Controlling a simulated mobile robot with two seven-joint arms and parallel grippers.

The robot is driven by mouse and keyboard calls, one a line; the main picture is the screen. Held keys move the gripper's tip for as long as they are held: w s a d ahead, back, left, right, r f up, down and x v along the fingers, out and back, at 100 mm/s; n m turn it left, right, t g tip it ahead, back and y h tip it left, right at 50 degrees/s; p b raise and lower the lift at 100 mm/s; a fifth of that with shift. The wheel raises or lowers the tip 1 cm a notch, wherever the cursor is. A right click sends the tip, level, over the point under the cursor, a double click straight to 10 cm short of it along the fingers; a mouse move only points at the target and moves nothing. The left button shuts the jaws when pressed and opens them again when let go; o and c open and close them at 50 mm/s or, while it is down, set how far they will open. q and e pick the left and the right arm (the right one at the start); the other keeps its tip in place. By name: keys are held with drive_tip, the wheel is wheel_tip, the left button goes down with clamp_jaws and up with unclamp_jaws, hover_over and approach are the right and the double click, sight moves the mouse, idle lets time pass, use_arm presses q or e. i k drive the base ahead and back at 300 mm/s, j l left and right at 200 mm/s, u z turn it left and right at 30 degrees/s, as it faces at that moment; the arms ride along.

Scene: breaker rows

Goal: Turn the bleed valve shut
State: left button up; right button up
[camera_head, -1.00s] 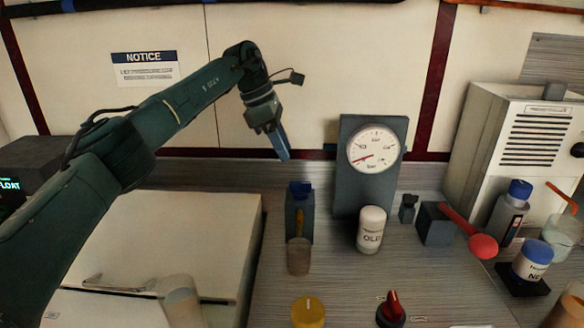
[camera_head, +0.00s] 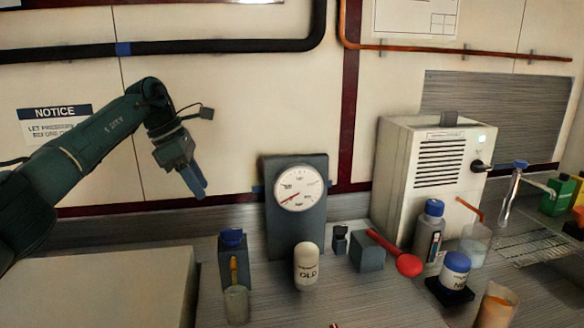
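No label in view marks the bleed valve. A dark block (camera_head: 367,252) on the bench carries a red lever with a round red end (camera_head: 408,264), pointing right and toward me. I cannot tell if this is the bleed valve. A dial gauge (camera_head: 300,188) with a red needle stands on a dark upright panel left of it. My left gripper (camera_head: 198,188) hangs in the air left of the gauge, blue fingers pointing down, away from the lever and holding nothing visible. Its fingers overlap, so I cannot tell their opening. My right gripper is not in view.
A white bottle marked OLD (camera_head: 306,266) and a blue-capped dark holder (camera_head: 233,255) stand in front of the gauge. A white vented box (camera_head: 425,180) stands at the back right. Blue-capped bottles (camera_head: 428,230) and cups crowd the right. A pale case (camera_head: 95,290) fills the left.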

sight(231, 237)
drive_tip(key=k, duration=0.95)
